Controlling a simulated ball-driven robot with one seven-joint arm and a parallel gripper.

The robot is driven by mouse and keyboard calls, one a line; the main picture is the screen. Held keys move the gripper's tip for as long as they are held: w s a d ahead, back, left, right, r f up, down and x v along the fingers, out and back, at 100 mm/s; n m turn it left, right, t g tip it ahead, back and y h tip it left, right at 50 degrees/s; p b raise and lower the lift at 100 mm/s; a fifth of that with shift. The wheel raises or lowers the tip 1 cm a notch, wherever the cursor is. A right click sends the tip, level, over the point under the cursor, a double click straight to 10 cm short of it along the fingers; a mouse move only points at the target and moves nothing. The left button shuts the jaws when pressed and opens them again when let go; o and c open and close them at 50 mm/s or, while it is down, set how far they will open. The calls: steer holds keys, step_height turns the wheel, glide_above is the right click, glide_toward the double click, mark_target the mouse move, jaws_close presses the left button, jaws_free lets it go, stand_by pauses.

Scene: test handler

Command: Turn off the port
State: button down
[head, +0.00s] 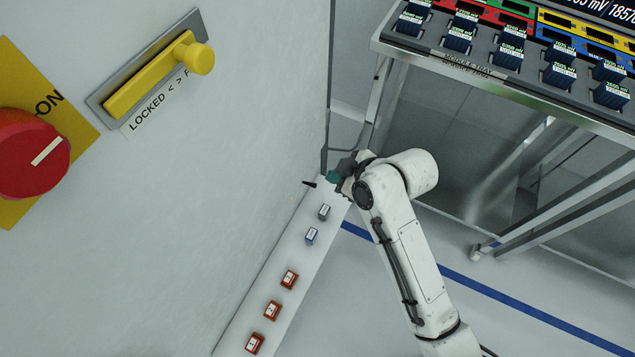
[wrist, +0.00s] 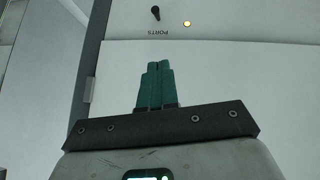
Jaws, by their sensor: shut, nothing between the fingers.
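In the wrist view a small black toggle switch (wrist: 155,13) stands on a white panel beside the upside-down label PORTS (wrist: 180,32). A small lit amber lamp (wrist: 187,24) is to the right of the switch. My gripper (wrist: 157,66) has its green fingers shut and empty, pointing toward the label and apart from the switch. In the head view the black switch (head: 310,184) sticks out just left of my gripper (head: 332,177). The lamp and label cannot be made out there.
A large white cabinet wall carries a red knob (head: 32,152) marked ON and a yellow handle (head: 150,82) marked LOCKED. Red, blue and grey blocks (head: 289,279) line a white ledge below the switch. A metal table (head: 440,55) with a module tray stands at the right.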

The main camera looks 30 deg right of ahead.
steer(key=b, duration=0.2)
glide_above(310, 184)
steer(key=s, duration=0.3)
step_height(310, 184, down, 7)
steer(key=shift+w+d+f+b, duration=0.1)
steer(key=shift+d+f+b, duration=0.1)
steer(key=shift+f, duration=0.55)
steer(key=shift+w+d+f+b, duration=0.15)
steer(key=shift+f+b, duration=0.1)
steer(key=shift+f, duration=0.5)
steer(key=shift+w+d+f+b, duration=0.1)
steer(key=shift+d+f+b, duration=0.1)
steer(key=shift+f, duration=0.55)
steer(key=shift+s+f, duration=0.1)
steer(key=shift+f+t+y+b, duration=0.1)
steer(key=shift+t+y+b, duration=0.2)
steer(key=shift+b, duration=0.1)
